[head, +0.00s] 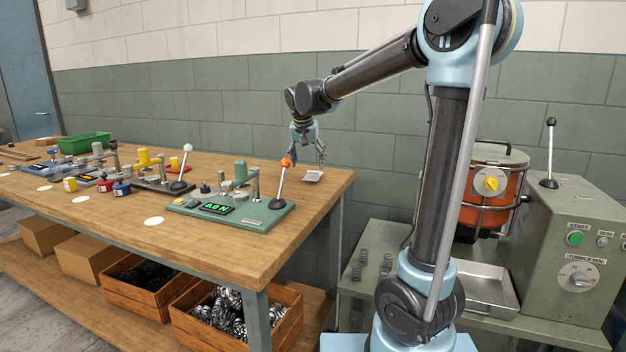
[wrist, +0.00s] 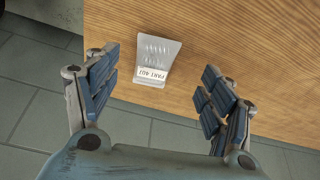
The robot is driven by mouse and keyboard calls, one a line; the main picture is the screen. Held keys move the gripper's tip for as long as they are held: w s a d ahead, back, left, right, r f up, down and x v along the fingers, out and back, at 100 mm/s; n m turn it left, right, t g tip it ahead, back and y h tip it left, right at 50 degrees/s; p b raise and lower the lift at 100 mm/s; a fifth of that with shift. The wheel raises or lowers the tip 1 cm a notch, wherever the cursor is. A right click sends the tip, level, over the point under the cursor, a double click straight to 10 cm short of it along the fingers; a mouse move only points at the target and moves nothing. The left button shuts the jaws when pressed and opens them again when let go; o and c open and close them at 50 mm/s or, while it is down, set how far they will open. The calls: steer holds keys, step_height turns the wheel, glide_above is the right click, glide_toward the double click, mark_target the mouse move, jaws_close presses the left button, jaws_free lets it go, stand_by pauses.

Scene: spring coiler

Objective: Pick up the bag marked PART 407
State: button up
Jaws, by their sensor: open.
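The bag marked PART 407 (wrist: 157,58) lies on the wooden table near its edge. It is a small clear-grey bag with several springs showing inside and a white label. In the head view the bag (head: 313,176) is a small pale patch near the right end of the table. My gripper (head: 307,158) hangs over that end, close to the bag. In the wrist view my gripper (wrist: 163,90) has its two blue-padded fingers spread wide. The bag shows between and beyond the fingertips, with nothing held. I cannot tell the exact height of the fingers above it.
A green test fixture (head: 232,208) with an orange-knobbed lever stands left of the bag. More fixtures and a green bin (head: 84,143) stand further left. A grey machine (head: 575,240) and an orange drum (head: 485,200) are at the right. The wooden table (head: 235,163) is bare around the bag.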

mark_target(311, 174)
steer(key=shift+x, duration=1.05)
steer(key=x, duration=0.3)
steer(key=shift+w+d+f, duration=0.25)
steer(key=shift+w+d, duration=0.05)
steer(key=shift+w, duration=0.15)
steer(key=shift+w+f, duration=0.2)
steer(key=shift+f, duration=0.45)
steer(key=c, duration=1.2)
